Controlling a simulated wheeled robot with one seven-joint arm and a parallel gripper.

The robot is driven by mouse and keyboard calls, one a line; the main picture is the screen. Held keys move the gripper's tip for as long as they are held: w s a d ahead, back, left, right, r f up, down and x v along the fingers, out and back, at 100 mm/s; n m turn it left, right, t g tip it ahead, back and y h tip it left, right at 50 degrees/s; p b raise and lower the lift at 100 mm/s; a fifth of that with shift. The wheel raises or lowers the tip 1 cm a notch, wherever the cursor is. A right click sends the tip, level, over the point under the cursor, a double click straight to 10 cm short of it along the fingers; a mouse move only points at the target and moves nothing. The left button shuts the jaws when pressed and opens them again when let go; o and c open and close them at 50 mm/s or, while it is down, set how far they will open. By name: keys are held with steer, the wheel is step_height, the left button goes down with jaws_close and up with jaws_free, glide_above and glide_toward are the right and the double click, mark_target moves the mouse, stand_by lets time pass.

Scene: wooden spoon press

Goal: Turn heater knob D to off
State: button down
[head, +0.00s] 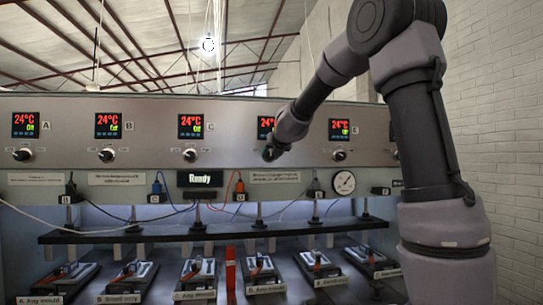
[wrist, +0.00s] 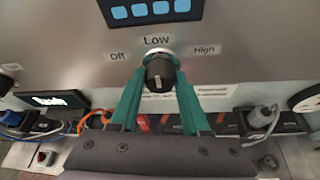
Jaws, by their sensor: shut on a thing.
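Heater knob D is the black round knob (wrist: 160,70) in the wrist view, on the steel panel below the word Low, with Off to its left and High to its right. A pale mark on its face runs nearly vertical, in line with Low. My gripper (wrist: 160,77) has its two green fingers shut on the knob, one on each side.
Knobs A (head: 22,155), B (head: 106,155), C (head: 190,155) and E (head: 340,155) sit along the same panel (head: 148,140). Cables and plugs hang below. A gauge (head: 344,182) is at the right. Several moulds lie under the black press bar (head: 160,235).

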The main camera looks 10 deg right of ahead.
steer(key=n+h, duration=0.2)
steer(key=n, duration=0.2)
steer(key=shift+a+h, duration=0.25)
steer(key=shift+h, duration=0.15)
steer(key=n+h, duration=0.1)
steer(key=n, duration=0.1)
steer(key=n+h, duration=0.1)
steer(key=n, duration=0.1)
steer(key=shift+a+f+t+h, duration=0.15)
steer(key=shift+t+h, duration=0.25)
stand_by(0.4)
steer(key=shift+c, duration=1.9)
jaws_free()
steer(key=shift+s, duration=0.1)
steer(key=v, duration=1)
steer(key=shift+s, duration=0.35)
